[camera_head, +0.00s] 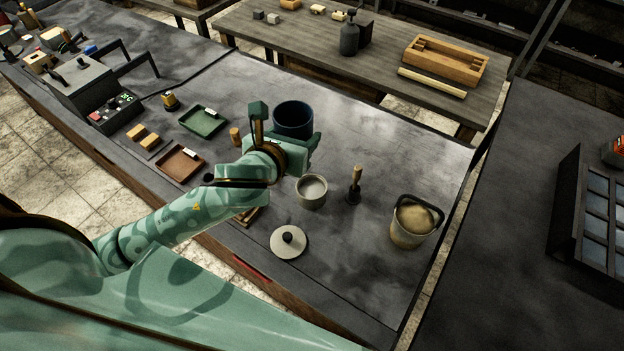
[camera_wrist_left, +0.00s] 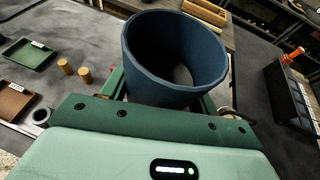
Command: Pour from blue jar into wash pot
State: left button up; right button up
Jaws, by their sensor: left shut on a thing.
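My left gripper (camera_head: 284,146) is shut on the blue jar (camera_head: 293,117), which is dark blue and open at the top. In the left wrist view the jar (camera_wrist_left: 176,58) stands between the fingers with its mouth up; its inside looks dark and I cannot make out its contents. The wash pot, which I take to be the small pale grey pot (camera_head: 311,191), stands on the bench just right of and nearer than the gripper. It is open, with a light grey inside. The jar is beyond the pot, apart from it. My right gripper is not in view.
A round pale lid (camera_head: 289,242) with a dark knob lies near the pot. A wooden-handled brush (camera_head: 355,185) and a bucket of sand (camera_head: 412,222) stand to the right. Green (camera_head: 202,121) and brown (camera_head: 180,164) trays lie left. The bench's right front is clear.

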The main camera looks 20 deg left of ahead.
pick_arm(q)
jog(key=w+a+f+m+g+p, duration=0.1)
jog(key=a+f+p, duration=0.1)
jog(key=f+p, duration=0.4)
jog(key=w+a+f+m+g+y+p, duration=0.1)
jog(key=f+p, duration=0.5)
jog(key=f, duration=0.6)
jog(key=shift+w+a+f+m+g, duration=0.2)
jog(key=shift+w+a+m+g, duration=0.2)
jog(key=shift+w+m+g, duration=0.15)
jog(key=shift+s+a+y+p, duration=0.1)
jog(key=shift+y+p, duration=0.3)
jog(key=shift+p, duration=0.2)
